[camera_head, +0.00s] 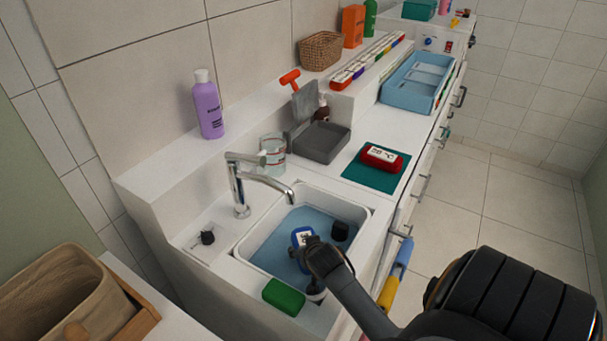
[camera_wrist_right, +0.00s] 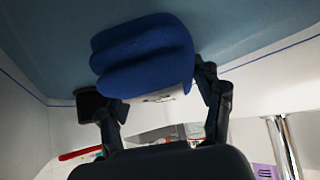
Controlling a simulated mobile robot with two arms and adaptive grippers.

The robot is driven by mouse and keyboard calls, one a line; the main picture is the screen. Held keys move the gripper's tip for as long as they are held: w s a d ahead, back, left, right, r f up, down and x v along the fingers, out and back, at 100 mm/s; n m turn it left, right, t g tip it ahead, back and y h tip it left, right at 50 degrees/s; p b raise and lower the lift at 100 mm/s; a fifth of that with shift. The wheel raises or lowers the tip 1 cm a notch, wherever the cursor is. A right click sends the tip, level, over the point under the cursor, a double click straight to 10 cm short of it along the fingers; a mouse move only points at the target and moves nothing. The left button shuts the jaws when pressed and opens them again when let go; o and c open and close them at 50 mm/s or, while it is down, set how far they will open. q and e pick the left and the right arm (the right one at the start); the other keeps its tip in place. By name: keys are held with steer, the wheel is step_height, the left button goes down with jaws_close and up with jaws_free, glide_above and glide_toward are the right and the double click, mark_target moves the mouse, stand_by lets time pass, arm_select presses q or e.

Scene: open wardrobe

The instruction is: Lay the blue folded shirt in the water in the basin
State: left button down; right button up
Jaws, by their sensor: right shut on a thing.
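The blue folded shirt (camera_head: 301,237) is in my right gripper (camera_head: 320,254), over the water (camera_head: 285,232) inside the white basin (camera_head: 364,204). In the right wrist view the shirt (camera_wrist_right: 145,52) is a thick blue fold with a pale label, held between the two black fingers of the gripper (camera_wrist_right: 152,98). The gripper is shut on it. The bluish water (camera_wrist_right: 50,45) lies behind it there. I cannot tell whether the shirt touches the water. The gripper hides part of the shirt in the head view. My left gripper is not in view.
A chrome tap (camera_head: 240,190) reaches over the basin's left side. A green block (camera_head: 283,297) sits at the near rim. A red item (camera_head: 382,158) on a teal mat, a grey tray (camera_head: 320,142) and a glass (camera_head: 272,152) stand beyond. A purple bottle (camera_head: 208,105) is on the ledge.

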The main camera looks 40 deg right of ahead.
mark_target(304, 241)
steer(key=w, duration=0.1)
steer(key=w+d, duration=0.2)
steer(key=shift+w+r+p, duration=0.15)
steer(key=shift+w+p, duration=0.1)
steer(key=shift+p, duration=0.15)
steer(key=shift+f, duration=0.8)
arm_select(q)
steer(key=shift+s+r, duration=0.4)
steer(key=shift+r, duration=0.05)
arm_select(e)
steer(key=shift+a+r, duration=0.1)
steer(key=shift+f, duration=0.2)
steer(key=o, duration=1.3)
